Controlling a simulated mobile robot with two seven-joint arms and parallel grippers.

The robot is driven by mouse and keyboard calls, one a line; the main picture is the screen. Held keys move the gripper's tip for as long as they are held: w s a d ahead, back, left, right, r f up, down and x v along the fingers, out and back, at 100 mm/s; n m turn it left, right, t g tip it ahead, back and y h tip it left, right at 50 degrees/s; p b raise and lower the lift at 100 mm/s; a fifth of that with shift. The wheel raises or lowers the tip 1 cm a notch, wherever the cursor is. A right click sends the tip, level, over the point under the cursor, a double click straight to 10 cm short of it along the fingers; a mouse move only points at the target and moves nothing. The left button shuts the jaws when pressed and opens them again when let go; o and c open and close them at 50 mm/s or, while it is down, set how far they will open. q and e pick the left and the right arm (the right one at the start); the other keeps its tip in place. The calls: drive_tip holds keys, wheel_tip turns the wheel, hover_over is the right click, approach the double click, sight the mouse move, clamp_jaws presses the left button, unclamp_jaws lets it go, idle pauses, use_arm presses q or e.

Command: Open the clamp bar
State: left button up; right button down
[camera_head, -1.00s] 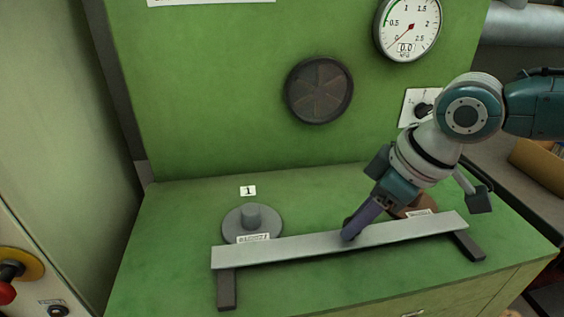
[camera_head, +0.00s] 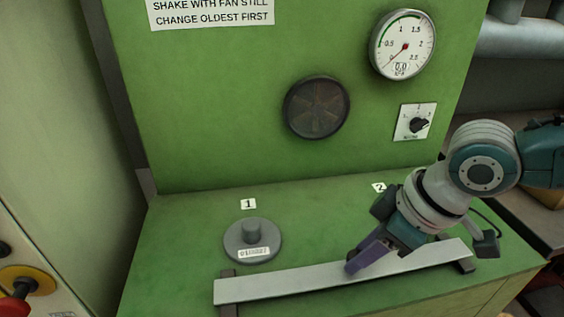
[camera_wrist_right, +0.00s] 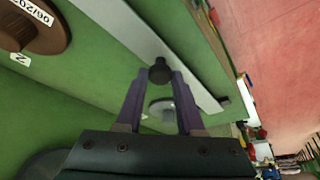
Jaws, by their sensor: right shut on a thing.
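The clamp bar (camera_head: 300,282) is a long pale grey bar near the front of the green top. Dark end arms (camera_head: 229,273) show behind and under it. In the right wrist view the bar (camera_wrist_right: 120,25) runs diagonally past the fingers. My right gripper (camera_head: 352,268) has purple fingers and is at the middle of the bar. In the wrist view it (camera_wrist_right: 158,76) is shut on the bar's dark round knob (camera_wrist_right: 160,71). The fingers hide the knob in the head view. My left gripper is not in view.
A grey round stopper (camera_head: 238,243) with a label stands behind the bar's left part, by tag 1 (camera_head: 248,204). A brown stopper (camera_wrist_right: 62,32) shows in the wrist view; my arm hides it in the head view. A green panel with vent (camera_head: 316,107) and gauge (camera_head: 403,45) rises behind.

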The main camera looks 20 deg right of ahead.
drive_tip(key=shift+s+a, duration=0.1)
drive_tip(key=shift+s, duration=0.4)
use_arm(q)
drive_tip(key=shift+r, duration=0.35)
use_arm(e)
drive_tip(key=c, duration=0.5)
unclamp_jaws()
drive_tip(key=shift+w, duration=0.1)
drive_tip(key=shift+c, duration=0.2)
drive_tip(key=shift+r, duration=0.1)
use_arm(q)
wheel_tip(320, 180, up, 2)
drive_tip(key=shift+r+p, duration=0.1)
drive_tip(key=shift+p, duration=0.95)
use_arm(e)
drive_tip(key=v, duration=0.9)
drive_tip(key=shift+r, duration=0.35)
